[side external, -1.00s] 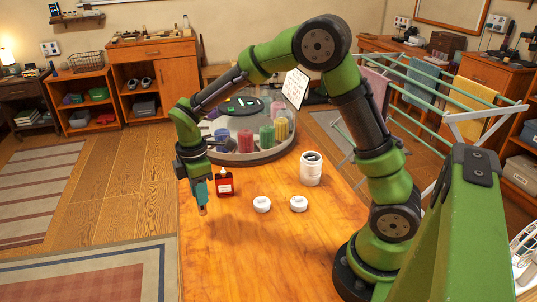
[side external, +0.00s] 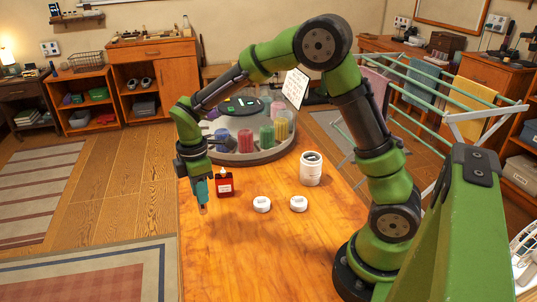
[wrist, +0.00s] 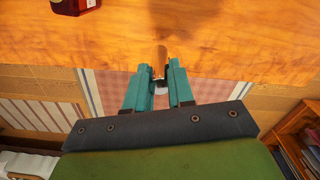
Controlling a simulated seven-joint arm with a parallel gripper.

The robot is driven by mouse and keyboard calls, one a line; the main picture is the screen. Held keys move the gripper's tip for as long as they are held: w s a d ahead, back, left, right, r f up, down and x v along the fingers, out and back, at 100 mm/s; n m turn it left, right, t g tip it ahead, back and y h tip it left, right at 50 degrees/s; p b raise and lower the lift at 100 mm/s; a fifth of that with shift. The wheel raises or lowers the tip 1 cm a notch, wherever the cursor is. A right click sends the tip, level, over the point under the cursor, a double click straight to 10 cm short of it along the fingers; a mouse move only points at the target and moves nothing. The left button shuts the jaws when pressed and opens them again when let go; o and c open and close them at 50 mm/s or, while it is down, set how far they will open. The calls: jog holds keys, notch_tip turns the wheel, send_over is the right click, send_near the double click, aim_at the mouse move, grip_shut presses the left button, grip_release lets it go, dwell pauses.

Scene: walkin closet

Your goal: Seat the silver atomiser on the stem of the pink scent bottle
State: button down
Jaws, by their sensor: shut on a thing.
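My gripper (side external: 203,206) points down over the near left part of the wooden table. Its teal fingers (wrist: 160,74) are shut on a small shiny piece, which I take to be the silver atomiser (wrist: 160,57); it mirrors the wood colour. A deep red bottle (side external: 224,186) with a white label and a short pale top stands upright on the table, just right of and behind my gripper, apart from it. Its lower part shows at the wrist view's top edge (wrist: 75,6). A pinkish-red cylinder (side external: 245,140) also stands on the round tray; I cannot tell whether it is a bottle.
The round grey tray (side external: 239,159) at the back holds several coloured cylinders. A white jar (side external: 311,169) and two small white round pieces, left (side external: 262,204) and right (side external: 298,203), stand right of the red bottle. The near tabletop (side external: 255,255) is clear.

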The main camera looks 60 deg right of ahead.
jog(key=w+d+r+m, duration=0.1)
jog(key=w+d+r, duration=0.2)
jog(key=d+r, duration=0.9)
jog(key=shift+s+d+f, duration=0.1)
jog(key=shift+d+f, duration=0.05)
jog(key=shift+f, duration=1.25)
jog(key=shift+s+d+f, duration=0.1)
jog(key=shift+f, duration=1.3)
jog(key=shift+f, duration=1.1)
